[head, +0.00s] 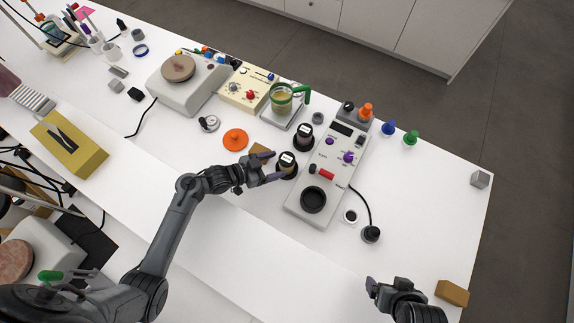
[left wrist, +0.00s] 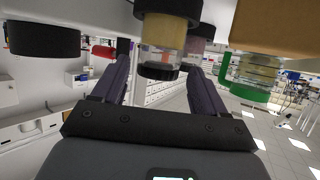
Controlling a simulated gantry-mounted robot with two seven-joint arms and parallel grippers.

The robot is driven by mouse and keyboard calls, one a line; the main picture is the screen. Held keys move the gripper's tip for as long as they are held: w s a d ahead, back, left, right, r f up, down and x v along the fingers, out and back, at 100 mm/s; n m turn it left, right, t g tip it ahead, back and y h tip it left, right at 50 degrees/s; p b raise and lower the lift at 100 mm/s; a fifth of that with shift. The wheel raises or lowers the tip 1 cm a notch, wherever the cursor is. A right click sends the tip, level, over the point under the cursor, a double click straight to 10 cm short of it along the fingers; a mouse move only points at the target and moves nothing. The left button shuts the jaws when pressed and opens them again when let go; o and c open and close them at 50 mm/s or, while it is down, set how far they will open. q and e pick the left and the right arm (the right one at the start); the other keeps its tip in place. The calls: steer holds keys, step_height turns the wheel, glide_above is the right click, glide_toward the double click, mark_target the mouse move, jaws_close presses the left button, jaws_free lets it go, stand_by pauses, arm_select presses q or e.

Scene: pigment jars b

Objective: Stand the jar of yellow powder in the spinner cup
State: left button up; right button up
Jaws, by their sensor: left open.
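The jar of yellow powder (head: 286,161) stands upright on the white bench, left of the spinner; it has a dark lid with a white label. In the left wrist view, which is upside down, its yellow contents (left wrist: 164,34) show. My left gripper (head: 272,167) is open, its fingertips close to the jar, one to either side of it in the wrist view; I cannot tell whether they touch it. The spinner (head: 323,173) is a pale box with a black, empty-looking cup (head: 313,199) at its near end. My right gripper (head: 385,284) is at the lower right, its opening unclear.
A similar jar (head: 303,137) stands just behind; its contents look purple-pink in the wrist view (left wrist: 197,46). A green-handled mug (head: 282,102), an orange disc (head: 235,139) and a small brown block (head: 262,151) are nearby. A black knob-like object (head: 371,234) stands right of the spinner.

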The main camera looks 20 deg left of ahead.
mark_target(287, 160)
arm_select(q)
steer(key=x, duration=0.5)
steer(key=shift+w+d+f, duration=0.1)
steer(key=shift+w+d, duration=0.1)
steer(key=shift+w, duration=0.05)
arm_select(e)
steer(key=shift+w+r, duration=0.1)
arm_select(q)
steer(key=c, duration=0.8)
